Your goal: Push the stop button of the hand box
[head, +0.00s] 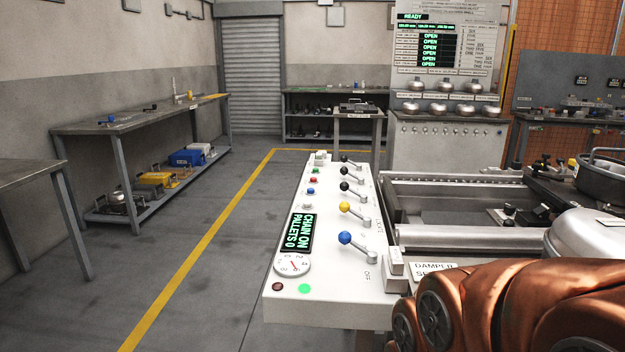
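A white control desk (335,300) stands in the middle of the head view. A lit display (299,233) reads "CHAIN ON PALLETS 0". A dark red round spot (278,287) and a bright green one (304,288) are at the near end. No label readable here says "hand box" or "stop", so I cannot tell which part is the stop button. My gripper is not in view.
Levers with black, yellow (345,207) and blue (345,238) knobs line the desk's right side. A conveyor (455,205) lies right of it. A large copper-coloured body (510,300) blocks the lower right. The floor left of the desk (215,290) is clear.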

